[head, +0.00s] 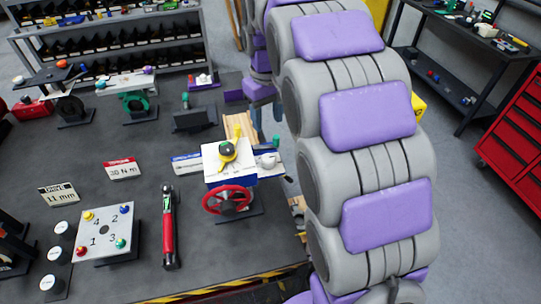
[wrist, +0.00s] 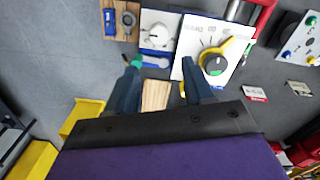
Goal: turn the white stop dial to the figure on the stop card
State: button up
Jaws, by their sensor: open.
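The white stop dial (head: 267,160) sits on a white plate at the right side of the valve actuator. In the wrist view the white dial (wrist: 158,36) is seen from above, with marks around it too small to read. My gripper (wrist: 161,66) is open and empty, its two dark fingers apart below the dial in the picture and not touching it.
A yellow pointer on a dial plate (wrist: 214,62) lies close beside my right finger. A red handwheel (head: 228,200) is on the actuator's front. A red torque tool (head: 168,228), a numbered plate (head: 104,231) and a "30 N m" card (head: 122,168) lie on the bench.

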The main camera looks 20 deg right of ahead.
aim_at(269, 158)
jog(key=f+b, duration=0.1)
jog(key=f, duration=1.3)
jog(key=shift+d, duration=0.2)
jog(key=shift+a+f, duration=0.3)
jog(key=shift+f, duration=0.15)
jog(key=shift+d, duration=0.15)
jog(key=shift+d, duration=0.1)
jog(key=shift+c, duration=1.1)
jog(key=c, duration=0.6)
jog(key=shift+o, duration=0.2)
